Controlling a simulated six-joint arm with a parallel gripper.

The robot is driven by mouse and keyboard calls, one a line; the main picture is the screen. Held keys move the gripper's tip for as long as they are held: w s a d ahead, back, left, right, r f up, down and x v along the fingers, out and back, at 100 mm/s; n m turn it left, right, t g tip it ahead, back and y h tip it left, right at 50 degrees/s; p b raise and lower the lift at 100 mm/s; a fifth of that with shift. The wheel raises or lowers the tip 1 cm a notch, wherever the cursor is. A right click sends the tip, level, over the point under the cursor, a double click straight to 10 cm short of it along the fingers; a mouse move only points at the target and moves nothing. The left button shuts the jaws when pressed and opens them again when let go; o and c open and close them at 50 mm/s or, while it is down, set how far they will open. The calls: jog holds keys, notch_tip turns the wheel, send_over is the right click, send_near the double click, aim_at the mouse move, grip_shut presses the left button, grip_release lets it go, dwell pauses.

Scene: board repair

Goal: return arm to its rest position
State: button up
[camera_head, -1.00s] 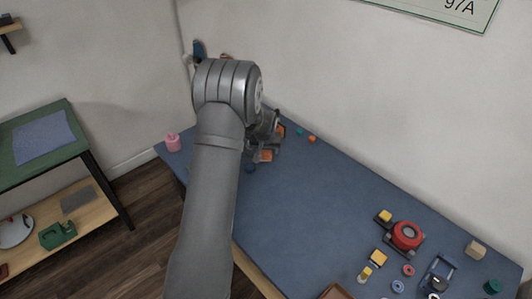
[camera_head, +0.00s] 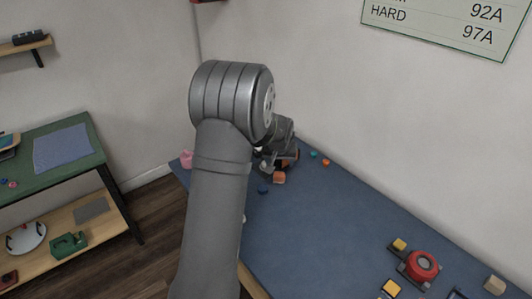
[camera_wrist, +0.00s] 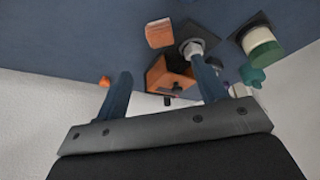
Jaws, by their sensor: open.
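My arm reaches up and over the left end of the blue workbench (camera_head: 300,215). In the head view my gripper (camera_head: 279,163) hangs past the elbow, partly hidden by my arm, near the bench's back left. In the wrist view the two dark blue fingers of my gripper (camera_wrist: 163,78) stand wide apart, with nothing held. An orange open box (camera_wrist: 171,74) shows beyond and between the fingers. I cannot tell how far the fingertips are from it.
The wrist view also shows an orange block (camera_wrist: 159,33), a white-and-green round item (camera_wrist: 262,47) and a teal piece (camera_wrist: 252,76). In the head view a red round device (camera_head: 422,266) and yellow blocks stand at right. A green table (camera_head: 70,150) stands left. The bench's middle is clear.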

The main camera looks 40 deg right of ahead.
aim_at(280, 175)
jog(key=x, duration=1.2)
jog(key=shift+w+r, duration=0.1)
jog(key=shift+r, duration=1.5)
